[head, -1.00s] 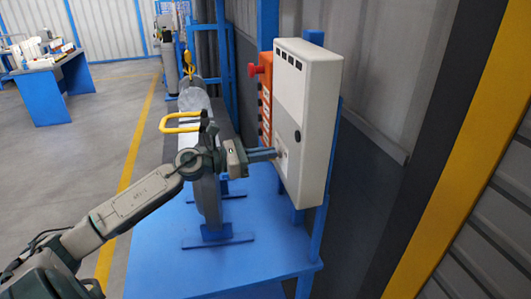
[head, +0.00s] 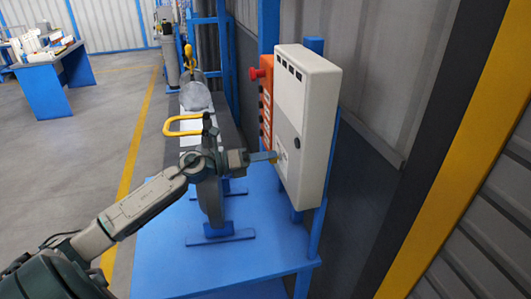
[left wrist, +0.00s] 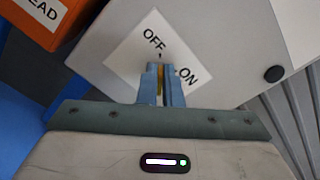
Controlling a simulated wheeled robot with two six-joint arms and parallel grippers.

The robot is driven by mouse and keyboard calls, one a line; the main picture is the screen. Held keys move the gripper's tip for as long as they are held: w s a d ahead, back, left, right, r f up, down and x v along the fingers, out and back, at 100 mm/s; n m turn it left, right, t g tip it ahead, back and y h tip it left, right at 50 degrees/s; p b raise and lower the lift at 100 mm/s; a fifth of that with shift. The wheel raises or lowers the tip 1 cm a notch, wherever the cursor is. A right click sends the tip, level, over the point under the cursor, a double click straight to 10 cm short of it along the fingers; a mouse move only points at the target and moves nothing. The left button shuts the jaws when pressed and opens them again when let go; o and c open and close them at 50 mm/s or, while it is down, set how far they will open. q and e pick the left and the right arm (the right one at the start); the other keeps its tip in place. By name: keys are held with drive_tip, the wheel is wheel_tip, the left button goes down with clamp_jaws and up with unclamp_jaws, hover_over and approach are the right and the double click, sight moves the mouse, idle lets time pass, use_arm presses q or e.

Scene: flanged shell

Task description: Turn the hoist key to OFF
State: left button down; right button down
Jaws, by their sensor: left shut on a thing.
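The hoist key (left wrist: 160,85) is a thin yellow strip between the two blue fingers of my left gripper (left wrist: 161,72) in the left wrist view. The fingers are shut on it. In the head view my left gripper (head: 272,157) reaches the lower front of the white control box (head: 310,85), where the white key label (head: 281,150) is. In the left wrist view the label (left wrist: 125,57) is tilted, with OFF above the fingertips and ON to their right. The fingers cover most of the key, so I cannot tell which word it points to. My right gripper is not in view.
An orange box (head: 265,95) with a red button (head: 254,73) stands just left of the control box. A blue bench (head: 220,270) with a grey flanged shell (head: 213,195) lies below my left arm. A corrugated wall is close on the right.

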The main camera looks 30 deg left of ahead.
use_arm(q)
drive_tip(key=shift+f+n, duration=0.2)
drive_tip(key=shift+n, duration=0.1)
drive_tip(key=c, duration=1.6)
unclamp_jaws()
drive_tip(key=shift+r, duration=0.1)
drive_tip(key=shift+r, duration=0.15)
